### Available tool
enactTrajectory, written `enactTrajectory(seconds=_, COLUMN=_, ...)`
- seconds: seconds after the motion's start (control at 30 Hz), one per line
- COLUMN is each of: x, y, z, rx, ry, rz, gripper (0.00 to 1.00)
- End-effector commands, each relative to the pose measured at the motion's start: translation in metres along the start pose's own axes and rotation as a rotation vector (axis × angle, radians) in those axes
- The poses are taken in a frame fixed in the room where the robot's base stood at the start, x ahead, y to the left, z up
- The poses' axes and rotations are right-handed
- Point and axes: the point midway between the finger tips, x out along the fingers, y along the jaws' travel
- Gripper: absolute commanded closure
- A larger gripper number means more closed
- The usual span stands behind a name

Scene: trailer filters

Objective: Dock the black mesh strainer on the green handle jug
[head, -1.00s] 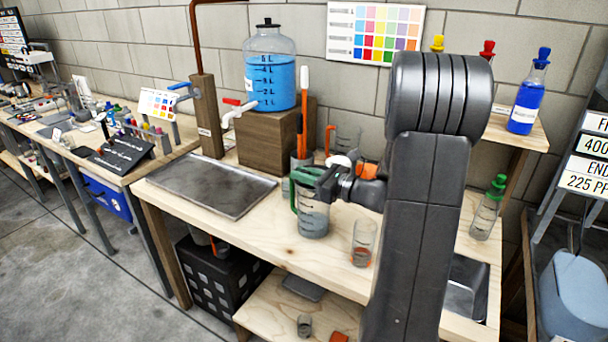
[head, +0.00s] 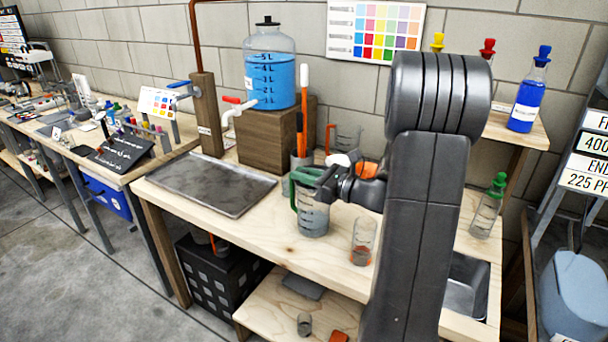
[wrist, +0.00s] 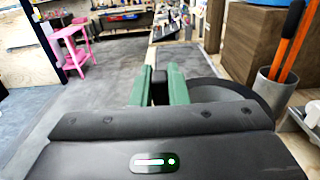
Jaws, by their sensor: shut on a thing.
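The clear jug (head: 313,218) with a green handle (head: 295,190) is at the front edge of the wooden table, left of my arm. In the wrist view, green bars (wrist: 141,88) show on both sides of a black piece between my jaws. Part of the jug is hidden by my gripper.
A clear beaker (head: 362,243) stands close to the right of the jug. A metal tray (head: 210,183) lies to the left. Behind are a blue-filled tank (head: 270,78) on a wooden block, a holder with orange-handled tools (head: 302,110), and an orange-handled jug (head: 346,140).

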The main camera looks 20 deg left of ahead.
Motion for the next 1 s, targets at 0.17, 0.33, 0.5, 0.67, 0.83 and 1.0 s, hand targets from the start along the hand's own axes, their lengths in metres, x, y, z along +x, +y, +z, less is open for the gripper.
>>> enactTrajectory(seconds=0.17, x=0.0, y=0.0, z=-0.004, rx=0.0, ry=0.0, rz=0.0, gripper=1.0)
enactTrajectory(seconds=0.33, x=0.0, y=0.0, z=-0.005, rx=0.0, ry=0.0, rz=0.0, gripper=0.77)
enactTrajectory(seconds=0.5, x=0.0, y=0.0, z=-0.005, rx=0.0, ry=0.0, rz=0.0, gripper=0.77)
enactTrajectory(seconds=0.67, x=-0.003, y=0.0, z=-0.005, rx=0.0, ry=0.0, rz=-0.001, gripper=0.77)
enactTrajectory(seconds=0.83, x=-0.015, y=-0.001, z=-0.005, rx=0.0, ry=0.0, rz=-0.003, gripper=0.77)
enactTrajectory(seconds=1.0, x=-0.029, y=0.0, z=-0.005, rx=0.0, ry=0.0, rz=-0.002, gripper=0.77)
